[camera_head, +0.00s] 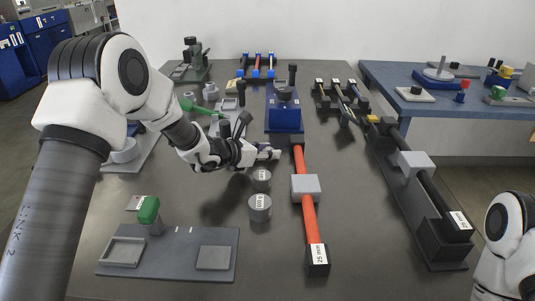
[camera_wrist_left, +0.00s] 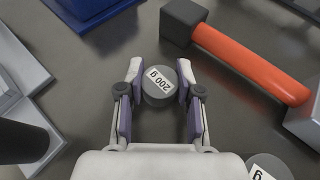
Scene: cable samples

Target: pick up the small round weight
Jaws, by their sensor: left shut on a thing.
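The small round weight (camera_wrist_left: 158,86) is a grey disc with a "200 g" label. In the left wrist view it sits between the fingers of my left gripper (camera_wrist_left: 158,95), which is shut on it. In the head view my left gripper (camera_head: 268,152) is left of the orange cable sample (camera_head: 309,218), and its fingers mostly hide the weight. I cannot tell whether the weight touches the table. Two other round grey weights, a nearer one (camera_head: 260,208) and a farther one (camera_head: 261,181), stand in front of the gripper. My right gripper is out of view.
A blue stand (camera_head: 285,118) is just beyond the gripper. A grey board (camera_head: 170,254) with a green-topped object (camera_head: 149,210) lies at front left. A long black cable fixture (camera_head: 420,195) is at right. The table (camera_head: 360,240) is bare between the orange sample and that fixture.

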